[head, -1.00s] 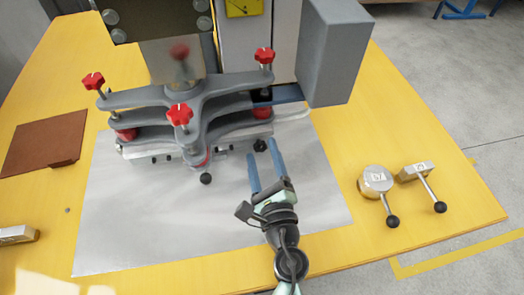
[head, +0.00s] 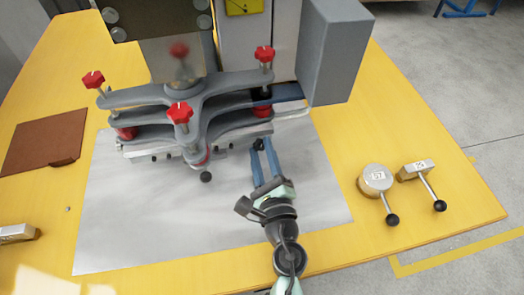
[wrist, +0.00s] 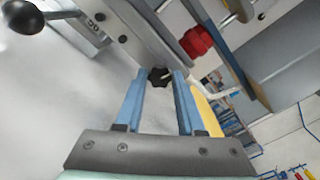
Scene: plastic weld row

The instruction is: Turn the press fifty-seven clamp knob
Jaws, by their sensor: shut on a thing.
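The press (head: 185,100) is a grey three-armed clamp with red star knobs, standing at the back of a grey metal sheet. A small black knob (wrist: 159,77) sits on the front right of its lower metal block; it also shows in the head view (head: 258,144). My gripper (head: 259,147) reaches it from the front, with its two blue fingers on either side. In the wrist view my gripper (wrist: 163,76) is shut on the black knob. The fingertips partly hide the knob's sides. I read no number on the press in the head view.
A round metal piece marked 57 (head: 377,178) and a metal block (head: 416,170), both with black-ended levers, lie to the right. A black-ball lever (head: 206,176) sticks out left of my gripper. A brown plate (head: 45,140) lies at left.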

